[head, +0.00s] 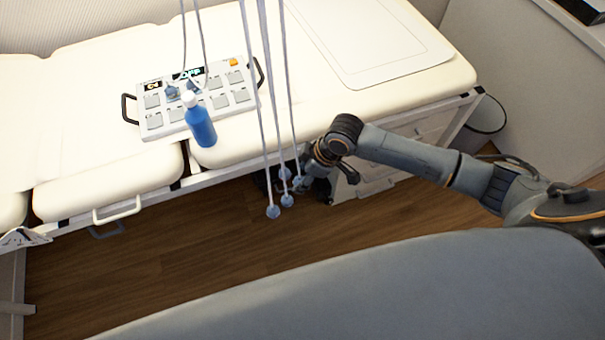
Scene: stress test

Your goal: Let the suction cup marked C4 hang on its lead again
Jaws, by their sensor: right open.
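Several blue-grey suction cups hang on pale leads in front of the couch. The lowest cup (273,211) hangs at the left of the group, with another cup (287,200) just right of it. No mark on any cup is readable, so I cannot tell which is C4. My right gripper (306,183) is open beside the hanging cups, partly hidden by them; whether it touches one is unclear. A white panel (157,121) on the couch has displays reading "C4" and "OFF". Two other leads run down to small blue-grey cups (171,91) on it. My left gripper is not in view.
A blue bottle (201,127) stands at the panel's front edge. The cream couch (90,150) runs across the back, with a flat pad (370,40) on it. White drawers (362,180) stand below, close behind my right arm. The wooden floor (180,265) is clear.

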